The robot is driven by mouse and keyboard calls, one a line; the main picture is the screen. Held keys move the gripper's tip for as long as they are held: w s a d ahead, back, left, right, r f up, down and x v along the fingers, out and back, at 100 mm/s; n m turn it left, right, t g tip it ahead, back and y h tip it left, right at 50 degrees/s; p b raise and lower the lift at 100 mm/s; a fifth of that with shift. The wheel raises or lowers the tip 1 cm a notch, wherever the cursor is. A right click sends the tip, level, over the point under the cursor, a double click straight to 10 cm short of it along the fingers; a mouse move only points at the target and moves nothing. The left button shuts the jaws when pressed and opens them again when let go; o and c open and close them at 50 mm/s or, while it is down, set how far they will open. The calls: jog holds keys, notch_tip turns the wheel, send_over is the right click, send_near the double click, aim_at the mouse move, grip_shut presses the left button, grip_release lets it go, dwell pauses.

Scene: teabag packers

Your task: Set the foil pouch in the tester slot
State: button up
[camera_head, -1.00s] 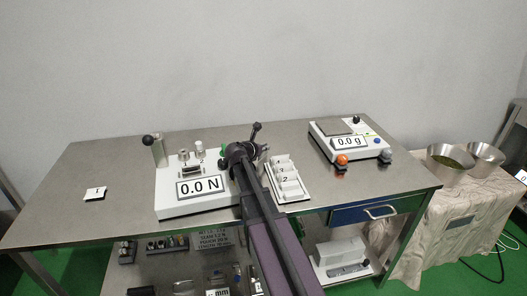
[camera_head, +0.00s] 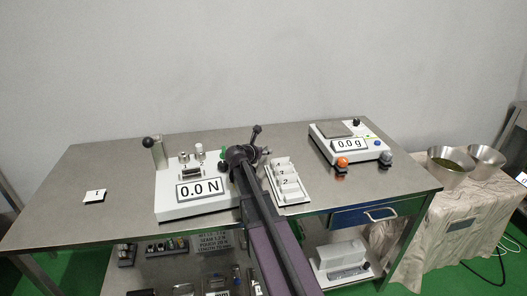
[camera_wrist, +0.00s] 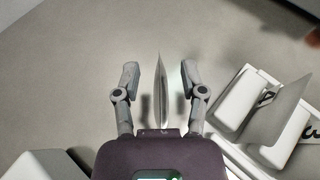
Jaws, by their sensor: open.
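The tester (camera_head: 165,203) is a white device with a 0.0 N display, left of my arm. A small dark slot (camera_head: 190,171) shows on its top. In the wrist view, my gripper (camera_wrist: 164,78) is open, with one grey finger on each side of a thin silvery sheet (camera_wrist: 161,95), likely a foil pouch seen edge-on. Gaps show on both sides of it. What supports it is hidden behind the gripper body. A second silvery sheet (camera_wrist: 278,112) leans in the white numbered rack (camera_wrist: 262,153) at right. My arm hides most of the gripper in the head view.
The rack also shows in the head view (camera_head: 304,196), close right of my arm. A 0.0 g scale (camera_head: 325,130) stands at right, with orange and grey knobs in front. A small white card (camera_head: 94,196) lies at left.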

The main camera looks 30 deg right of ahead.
jog(key=shift+r, duration=0.1)
jog(key=shift+r, duration=0.15)
jog(key=p+v, duration=0.4)
jog(key=v, duration=0.8)
jog(key=shift+p, duration=0.4)
